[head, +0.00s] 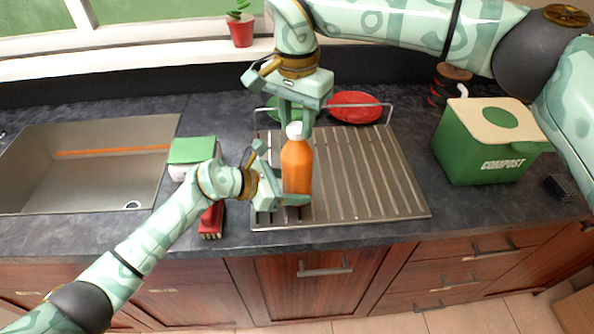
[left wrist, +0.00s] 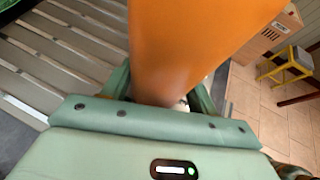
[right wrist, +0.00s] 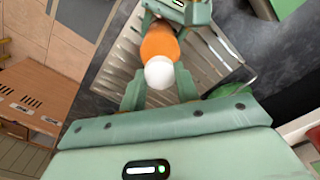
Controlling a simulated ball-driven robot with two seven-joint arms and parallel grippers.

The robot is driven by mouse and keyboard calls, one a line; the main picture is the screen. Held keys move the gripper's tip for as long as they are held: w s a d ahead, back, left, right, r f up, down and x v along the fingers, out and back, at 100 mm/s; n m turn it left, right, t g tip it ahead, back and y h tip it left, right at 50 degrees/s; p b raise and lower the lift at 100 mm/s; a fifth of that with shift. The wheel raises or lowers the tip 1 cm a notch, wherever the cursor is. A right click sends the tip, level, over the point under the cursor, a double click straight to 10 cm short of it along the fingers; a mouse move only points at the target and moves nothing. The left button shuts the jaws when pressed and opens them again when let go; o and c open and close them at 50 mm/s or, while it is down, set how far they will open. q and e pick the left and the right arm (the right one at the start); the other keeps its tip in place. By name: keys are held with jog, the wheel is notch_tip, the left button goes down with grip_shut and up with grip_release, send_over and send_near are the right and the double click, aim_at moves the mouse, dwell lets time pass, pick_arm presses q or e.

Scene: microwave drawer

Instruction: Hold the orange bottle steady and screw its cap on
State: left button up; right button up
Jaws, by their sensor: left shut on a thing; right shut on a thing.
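The orange bottle (head: 297,168) stands upright over the front left of the metal drainboard, with its white cap (head: 294,131) on top. My left gripper (head: 292,200) is shut on the lower part of the bottle; the bottle (left wrist: 190,45) fills the middle of the left wrist view between the fingers. My right gripper (head: 296,128) points down from above and is shut on the white cap, with a finger on either side. In the right wrist view the cap (right wrist: 159,72) sits over the bottle's top, between the fingers (right wrist: 158,88). The thread is hidden.
The ribbed drainboard (head: 375,185) lies under the bottle. A red plate (head: 355,107) stands in the rack behind. A green compost bin (head: 487,145) is at right. A sink (head: 85,165) is at left. A green-topped sponge box (head: 190,150) and a red item (head: 211,220) lie near my left arm.

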jog(key=shift+f, duration=0.15)
dwell(0.6)
pick_arm(q)
jog(key=shift+o, duration=1.1)
jog(key=c, duration=0.8)
pick_arm(e)
jog(key=o, duration=0.6)
pick_arm(q)
jog(key=shift+c, duration=0.3)
pick_arm(e)
jog(key=o, duration=0.4)
